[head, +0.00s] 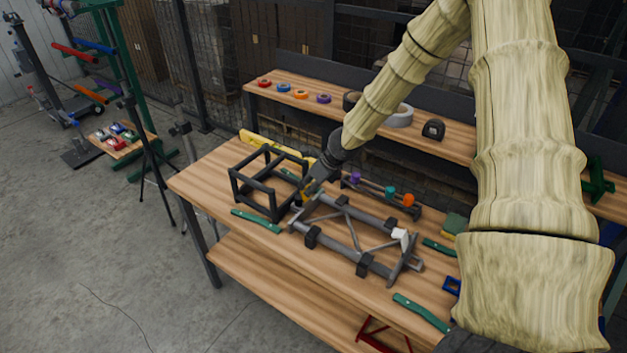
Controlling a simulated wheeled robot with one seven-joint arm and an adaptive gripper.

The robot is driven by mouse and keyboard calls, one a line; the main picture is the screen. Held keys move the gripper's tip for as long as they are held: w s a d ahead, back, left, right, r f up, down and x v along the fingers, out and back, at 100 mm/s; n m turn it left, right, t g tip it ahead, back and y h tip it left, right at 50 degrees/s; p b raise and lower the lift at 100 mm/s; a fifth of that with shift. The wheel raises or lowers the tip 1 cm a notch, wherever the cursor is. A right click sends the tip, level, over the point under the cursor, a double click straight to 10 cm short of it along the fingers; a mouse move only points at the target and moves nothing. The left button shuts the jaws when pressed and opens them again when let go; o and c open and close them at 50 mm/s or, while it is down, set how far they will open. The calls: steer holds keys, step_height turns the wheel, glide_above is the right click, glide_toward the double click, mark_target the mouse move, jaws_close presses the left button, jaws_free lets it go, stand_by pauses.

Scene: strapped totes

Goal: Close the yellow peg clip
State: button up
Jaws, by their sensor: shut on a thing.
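My gripper (308,190) is at the left end of a grey metal frame (345,232) lying on the wooden workbench. It is shut on a small yellow thing (303,201), which looks like the yellow peg clip. The fingers and the dark wrist hide most of the clip, and its shape is too small to make out. I cannot tell whether the clip is open or closed, or how it sits on the frame.
A black open cube frame (268,186) stands just left of my gripper. A rack with purple (355,178), teal (390,192) and orange (409,200) pieces is behind the grey frame. A white piece (401,236) sits at its right end. Green-handled tools (257,221) lie around.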

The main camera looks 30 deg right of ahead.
steer(key=shift+w+a+r+g+h+p, duration=0.25)
steer(key=shift+w+g+p, duration=0.35)
steer(key=shift+p, duration=0.65)
steer(key=shift+w+a+r+g+h+p, duration=0.1)
steer(key=shift+w+g+h+p, duration=0.2)
steer(key=shift+g+p, duration=0.7)
steer(key=shift+w+a+f+g+h+p, duration=0.25)
steer(key=shift+w+g+p, duration=0.35)
steer(key=shift+p, duration=0.45)
steer(key=shift+w+a+f+g+h, duration=0.15)
steer(key=shift+w+f+g+h, duration=0.25)
steer(key=shift+g, duration=0.4)
steer(key=shift+o, duration=0.2)
steer(key=w+f+g+b, duration=0.1)
steer(key=w+a+g+h+b, duration=0.1)
steer(key=g+b, duration=0.1)
steer(key=shift+w+f+b, duration=0.15)
steer(key=shift+f+b, duration=0.15)
steer(key=shift+f, duration=0.05)
steer(key=g+b, duration=0.1)
steer(key=w+f+g+h+b, duration=0.1)
steer(key=g+b, duration=0.1)
steer(key=shift+a+f, duration=0.2)
steer(key=shift+a, duration=0.05)
steer(key=shift+c, duration=0.2)
steer(key=shift+w+f+g+h+b, duration=0.2)
steer(key=shift+g+h+b, duration=0.4)
steer(key=shift+b, duration=0.55)
steer(key=o, duration=1)
steer(key=shift+o, duration=0.2)
